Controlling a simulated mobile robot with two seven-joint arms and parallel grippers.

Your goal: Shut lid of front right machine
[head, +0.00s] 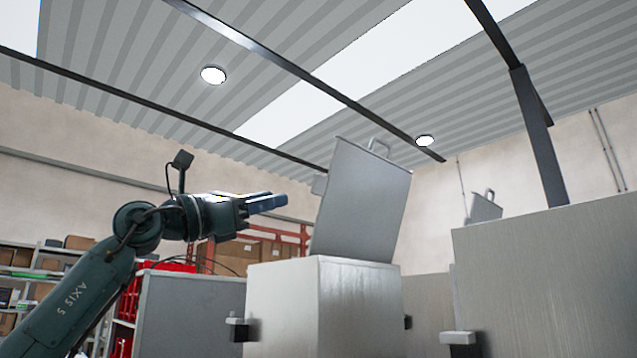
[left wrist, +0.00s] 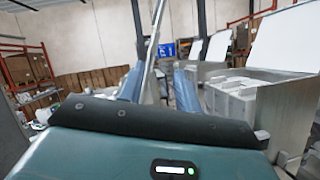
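In the head view a grey metal machine (head: 335,305) stands in the middle, its flat lid (head: 365,200) raised and leaning slightly back, with a bar handle (head: 379,147) on its top edge. I cannot tell for sure whether this is the front right machine. My left gripper (head: 282,202) is level, just left of the lid, with its blue fingers pointing towards it; I see no clear contact. In the left wrist view the two blue fingers (left wrist: 158,88) are apart, with a thin upright strip seen between them. My right gripper is out of view.
A grey box (head: 190,315) is at the left. The left wrist view shows several raised lids (left wrist: 285,40) and pale blocks (left wrist: 232,98). Shelves (head: 30,270) stand far left.

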